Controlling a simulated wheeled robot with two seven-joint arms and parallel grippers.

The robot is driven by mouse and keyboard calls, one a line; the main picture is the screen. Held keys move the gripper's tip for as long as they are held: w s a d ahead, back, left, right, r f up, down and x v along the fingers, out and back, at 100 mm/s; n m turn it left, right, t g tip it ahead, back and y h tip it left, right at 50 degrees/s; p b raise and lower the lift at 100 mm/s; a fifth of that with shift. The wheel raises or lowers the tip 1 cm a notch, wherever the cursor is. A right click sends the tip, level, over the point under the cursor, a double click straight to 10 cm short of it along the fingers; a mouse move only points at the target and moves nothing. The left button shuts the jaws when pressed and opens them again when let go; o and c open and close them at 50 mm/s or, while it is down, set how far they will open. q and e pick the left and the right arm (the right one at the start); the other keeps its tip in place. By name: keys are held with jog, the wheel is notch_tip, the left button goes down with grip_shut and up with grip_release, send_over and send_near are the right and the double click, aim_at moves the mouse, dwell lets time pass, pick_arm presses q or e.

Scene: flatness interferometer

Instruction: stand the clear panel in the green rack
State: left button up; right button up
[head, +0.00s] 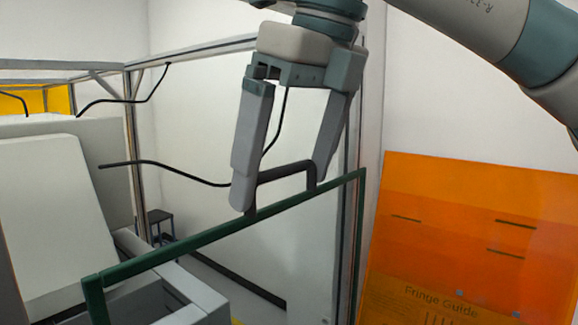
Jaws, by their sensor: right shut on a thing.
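The clear panel (215,232) has a dark green edge frame and a black handle (287,172) on its top edge. It stands upright, and its top edge slants up to the right across the picture. I see the room through it. My right gripper (280,188) comes down from above, its two fingers on either side of the handle, and is shut on it. The panel's lower part is cut off by the picture's bottom edge. I cannot make out a separate green rack. My left gripper is not in view.
A white machine housing (45,205) stands at the left, with a light grey box-like part (190,290) behind the panel. Black cables (165,165) hang near a metal frame. An orange sheet (470,225) marked "Fringe Guide" is at the right.

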jog(key=shift+a+f, duration=0.15)
jog(key=shift+f, duration=0.2)
jog(key=shift+w+a+f+b, duration=0.15)
jog(key=shift+w+a+b, duration=0.15)
jog(key=shift+w+a, duration=0.05)
jog(key=shift+s+d, duration=0.15)
jog(key=shift+d, duration=0.05)
jog(key=shift+a+f, duration=0.15)
jog(key=shift+f, duration=0.05)
dwell(0.7)
